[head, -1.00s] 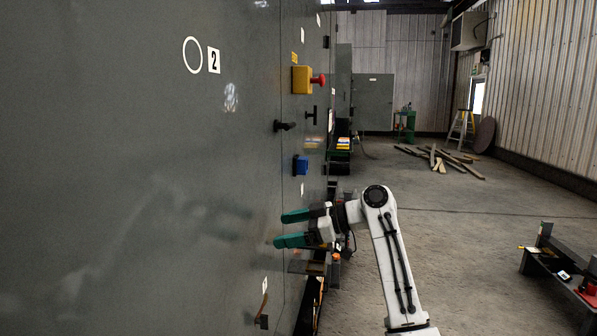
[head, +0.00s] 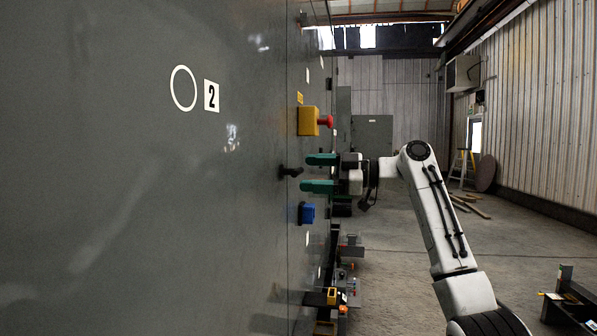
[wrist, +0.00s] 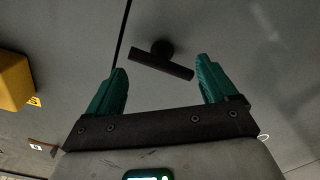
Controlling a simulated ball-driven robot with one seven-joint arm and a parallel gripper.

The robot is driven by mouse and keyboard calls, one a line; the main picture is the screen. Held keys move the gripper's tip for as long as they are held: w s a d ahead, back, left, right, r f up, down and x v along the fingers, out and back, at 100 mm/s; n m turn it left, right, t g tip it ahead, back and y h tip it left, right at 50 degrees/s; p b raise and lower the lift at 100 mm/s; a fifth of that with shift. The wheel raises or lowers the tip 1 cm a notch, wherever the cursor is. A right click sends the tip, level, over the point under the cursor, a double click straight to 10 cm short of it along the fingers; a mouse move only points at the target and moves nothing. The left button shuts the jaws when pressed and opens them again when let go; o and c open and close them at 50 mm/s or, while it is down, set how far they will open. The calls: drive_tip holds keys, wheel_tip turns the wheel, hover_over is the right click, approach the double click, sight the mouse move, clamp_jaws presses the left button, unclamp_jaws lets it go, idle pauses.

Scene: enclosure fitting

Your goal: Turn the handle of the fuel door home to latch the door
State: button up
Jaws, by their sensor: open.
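The fuel door's handle is a dark T-shaped bar on a round hub, on the grey front. It shows in the head view (head: 289,171) and in the wrist view (wrist: 160,65), where its bar slants slightly down to the right. My gripper (head: 305,172) is open, its green fingers one above the other at the handle's height. In the wrist view the fingers lie left and right of the bar, with visible gaps on both sides. I cannot tell how deep the bar sits between them. A door seam (wrist: 124,38) runs beside the handle.
A yellow box with a red button (head: 309,121) juts out above the handle. A blue box (head: 306,213) juts out below it. A low bench (head: 570,302) stands at the right. Open floor (head: 400,238) lies to the right of the grey front.

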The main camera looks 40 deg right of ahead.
sight(301, 172)
drive_tip(key=shift+x, duration=2)
drive_tip(key=shift+a, duration=0.1)
clamp_jaws()
